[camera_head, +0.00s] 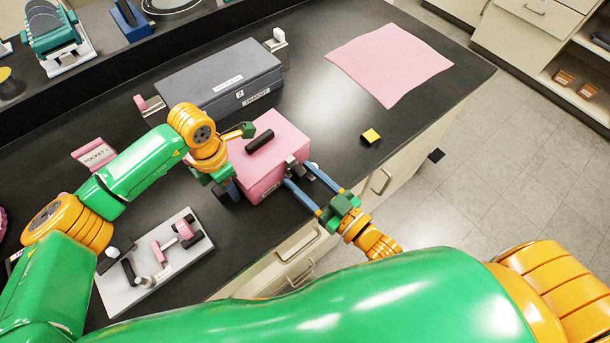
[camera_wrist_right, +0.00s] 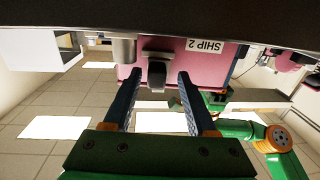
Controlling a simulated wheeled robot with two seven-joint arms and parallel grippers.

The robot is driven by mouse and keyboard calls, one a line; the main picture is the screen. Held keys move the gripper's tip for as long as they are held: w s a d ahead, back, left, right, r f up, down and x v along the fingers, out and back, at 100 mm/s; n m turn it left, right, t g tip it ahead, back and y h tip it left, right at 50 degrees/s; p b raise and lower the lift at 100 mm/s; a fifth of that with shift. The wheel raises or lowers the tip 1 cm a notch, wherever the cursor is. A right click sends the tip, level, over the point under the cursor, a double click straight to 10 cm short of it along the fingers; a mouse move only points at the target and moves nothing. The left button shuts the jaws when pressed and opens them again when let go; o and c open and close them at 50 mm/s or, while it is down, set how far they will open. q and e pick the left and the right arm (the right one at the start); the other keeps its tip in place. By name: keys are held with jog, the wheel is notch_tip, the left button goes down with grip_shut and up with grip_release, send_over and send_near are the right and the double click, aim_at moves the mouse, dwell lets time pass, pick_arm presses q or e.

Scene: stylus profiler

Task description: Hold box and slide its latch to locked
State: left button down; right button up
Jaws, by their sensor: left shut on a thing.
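The pink box (camera_head: 288,135) stands on the dark bench near its front edge, with a black bar handle (camera_head: 259,141) on top. Its latch (camera_head: 292,164) is on the front face; in the right wrist view the latch knob (camera_wrist_right: 157,72) is dark, beside an upside-down "SHIP 2" label (camera_wrist_right: 206,46). My left gripper (camera_head: 238,158) is shut on the box at its left side, its contact partly hidden. My right gripper (camera_head: 298,174) is open in front of the latch, with blue fingers on either side of the knob and visible gaps.
A grey case (camera_head: 215,75) stands behind the box. A grey tray (camera_head: 170,262) with several parts lies at the front left. A yellow-topped block (camera_head: 371,136) and a pink mat (camera_head: 390,60) lie to the right. The bench between them is clear.

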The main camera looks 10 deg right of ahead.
jog(key=v, duration=1.2)
dwell(0.4)
pick_arm(q)
jog(key=shift+c, duration=2)
grip_release()
notch_tip(320, 180, up, 11)
jog(key=shift+r, duration=0.5)
